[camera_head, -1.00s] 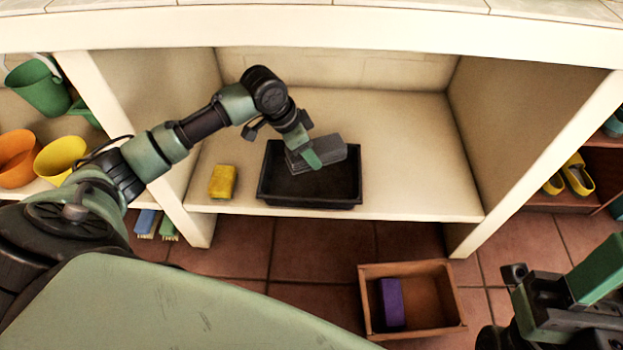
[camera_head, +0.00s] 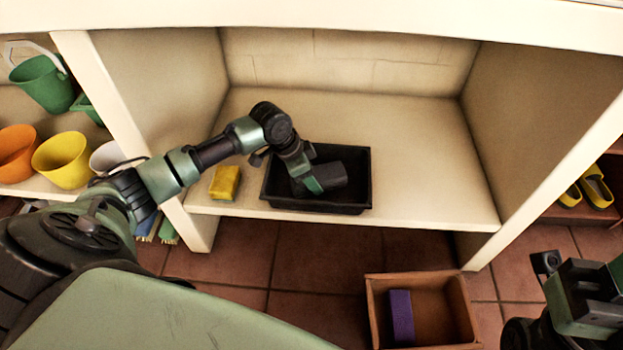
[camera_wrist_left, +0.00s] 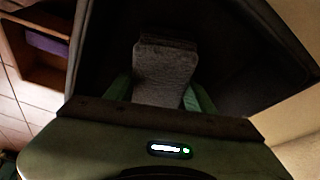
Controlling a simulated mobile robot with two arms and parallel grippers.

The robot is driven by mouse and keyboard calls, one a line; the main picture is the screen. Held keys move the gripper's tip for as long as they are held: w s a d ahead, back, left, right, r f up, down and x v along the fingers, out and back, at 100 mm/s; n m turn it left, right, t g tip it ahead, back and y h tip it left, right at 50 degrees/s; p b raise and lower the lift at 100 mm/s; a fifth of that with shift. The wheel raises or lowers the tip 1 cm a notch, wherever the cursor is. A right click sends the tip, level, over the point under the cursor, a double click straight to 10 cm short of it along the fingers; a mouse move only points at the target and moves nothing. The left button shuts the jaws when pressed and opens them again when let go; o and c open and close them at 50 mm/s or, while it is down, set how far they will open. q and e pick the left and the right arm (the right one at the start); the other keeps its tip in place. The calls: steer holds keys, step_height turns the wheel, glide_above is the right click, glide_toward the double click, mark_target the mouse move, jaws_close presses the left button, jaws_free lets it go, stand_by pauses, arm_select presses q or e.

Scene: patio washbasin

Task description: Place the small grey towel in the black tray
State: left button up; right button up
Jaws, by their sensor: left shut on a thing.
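The black tray (camera_head: 352,160) stands on the cream shelf under the basin. My left gripper (camera_head: 314,186) reaches down inside the tray and is shut on the small grey towel (camera_head: 332,174). In the left wrist view the grey towel (camera_wrist_left: 165,72) shows between the two green fingers, with the dark tray walls around it. I cannot tell whether the towel touches the tray floor. My right gripper (camera_head: 572,285) is at the lower right, far from the tray; its fingertips are not clear.
A yellow sponge (camera_head: 225,182) lies just left of the tray. A wooden box (camera_head: 440,310) with a purple block (camera_head: 401,316) stands on the tiled floor. Orange and yellow pots (camera_head: 61,159) are at left, yellow clogs (camera_head: 595,188) at right. The shelf right of the tray is free.

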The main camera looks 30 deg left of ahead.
arm_select(q)
steer(key=o, duration=1.5)
steer(key=shift+o, duration=0.2)
